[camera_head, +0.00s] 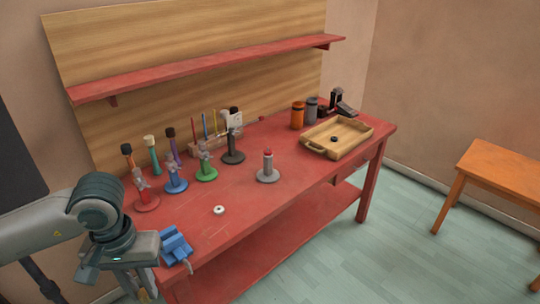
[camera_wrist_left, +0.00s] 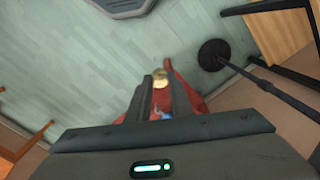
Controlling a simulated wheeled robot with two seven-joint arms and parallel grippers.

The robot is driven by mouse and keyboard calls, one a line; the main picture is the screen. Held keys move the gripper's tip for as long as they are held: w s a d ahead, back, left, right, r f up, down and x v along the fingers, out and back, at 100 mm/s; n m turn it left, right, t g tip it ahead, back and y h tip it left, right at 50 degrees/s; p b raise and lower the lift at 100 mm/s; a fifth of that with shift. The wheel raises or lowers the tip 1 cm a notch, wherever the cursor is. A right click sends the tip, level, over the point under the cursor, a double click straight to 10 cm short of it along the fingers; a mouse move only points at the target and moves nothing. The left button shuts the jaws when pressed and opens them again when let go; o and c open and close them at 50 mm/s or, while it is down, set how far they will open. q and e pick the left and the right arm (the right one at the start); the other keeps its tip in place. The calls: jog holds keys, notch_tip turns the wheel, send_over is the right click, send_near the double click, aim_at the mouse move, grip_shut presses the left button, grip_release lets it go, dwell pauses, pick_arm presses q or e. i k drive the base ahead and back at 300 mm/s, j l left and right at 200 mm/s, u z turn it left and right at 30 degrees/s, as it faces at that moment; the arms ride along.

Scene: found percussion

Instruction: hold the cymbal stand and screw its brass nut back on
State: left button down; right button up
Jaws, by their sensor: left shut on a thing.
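My left gripper (camera_head: 146,288) hangs at the near left end of the red workbench, beside the blue vise (camera_head: 175,246). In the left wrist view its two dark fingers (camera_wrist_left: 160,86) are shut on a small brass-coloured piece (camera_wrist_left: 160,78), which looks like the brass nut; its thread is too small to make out. A short grey post with a round base and red top (camera_head: 267,170) stands upright on the bench, apart from the gripper. I cannot tell whether it is the cymbal stand. My right gripper is not in view.
Several small round-based stands, including a green one (camera_head: 206,172), line the bench's back left. A white ring (camera_head: 219,210) lies near the front. A wooden tray (camera_head: 318,147) sits at the right. A black round-based floor stand (camera_wrist_left: 213,55) shows in the left wrist view.

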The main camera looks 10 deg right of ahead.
aim_at(268, 174)
jog(key=i+j+z, duration=0.7)
jog(key=i+l, duration=0.05)
jog(key=l, duration=0.05)
